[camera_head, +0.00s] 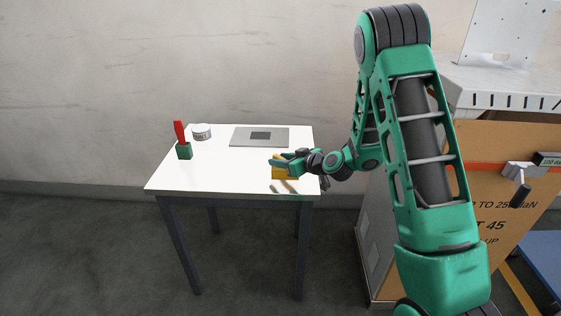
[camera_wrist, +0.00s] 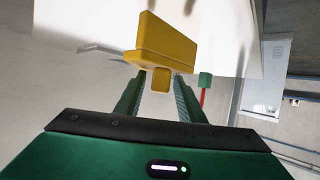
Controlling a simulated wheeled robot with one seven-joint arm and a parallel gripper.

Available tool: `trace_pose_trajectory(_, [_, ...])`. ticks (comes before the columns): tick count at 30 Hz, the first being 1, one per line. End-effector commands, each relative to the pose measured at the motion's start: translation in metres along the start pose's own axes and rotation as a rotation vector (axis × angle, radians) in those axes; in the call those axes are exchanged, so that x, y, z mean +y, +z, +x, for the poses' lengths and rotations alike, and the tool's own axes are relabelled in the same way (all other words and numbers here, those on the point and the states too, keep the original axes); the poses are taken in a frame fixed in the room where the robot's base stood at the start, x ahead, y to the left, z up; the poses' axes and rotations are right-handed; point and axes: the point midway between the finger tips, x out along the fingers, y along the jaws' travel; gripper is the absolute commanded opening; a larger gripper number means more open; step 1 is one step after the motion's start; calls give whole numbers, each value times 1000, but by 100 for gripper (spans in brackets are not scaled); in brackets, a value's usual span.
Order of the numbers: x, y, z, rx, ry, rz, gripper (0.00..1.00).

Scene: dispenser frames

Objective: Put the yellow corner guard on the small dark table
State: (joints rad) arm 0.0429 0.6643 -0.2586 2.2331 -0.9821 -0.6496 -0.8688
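The yellow corner guard (camera_head: 278,170) is at my gripper, over the front right part of a small table (camera_head: 220,178) with a bright white-looking top and dark legs. In the wrist view, the guard (camera_wrist: 168,38) is an angled yellow block with a small tab between my fingertips. My gripper (camera_head: 289,164) reaches in from the right and looks shut on that tab. It also shows in the wrist view (camera_wrist: 161,78). A shadow lies on the tabletop just below the guard, with a small gap between them. My gripper hides part of the guard.
On the tabletop are a green block (camera_head: 184,151) with a red upright piece (camera_head: 179,132), a white can (camera_head: 202,132) and a flat grey plate (camera_head: 246,138). The front left of the top is clear. A brown cabinet (camera_head: 483,205) stands to the right.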

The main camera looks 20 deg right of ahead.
Motion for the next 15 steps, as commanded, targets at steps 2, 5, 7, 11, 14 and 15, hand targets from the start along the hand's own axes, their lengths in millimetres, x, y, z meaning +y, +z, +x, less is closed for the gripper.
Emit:
trace_pose_trajectory(2, [0,0,0,0,0,0,36])
trace_pose_trajectory(5, [0,-1,0,0,0,0,36])
trace_pose_trajectory(7, [0,-2,-2,0,1,0,36])
trace_pose_trajectory(11, [2,-2,-16,0,4,2,36])
trace_pose_trajectory(14, [2,-2,-34,1,4,3,36])
trace_pose_trajectory(15, [2,-2,-43,0,5,4,36])
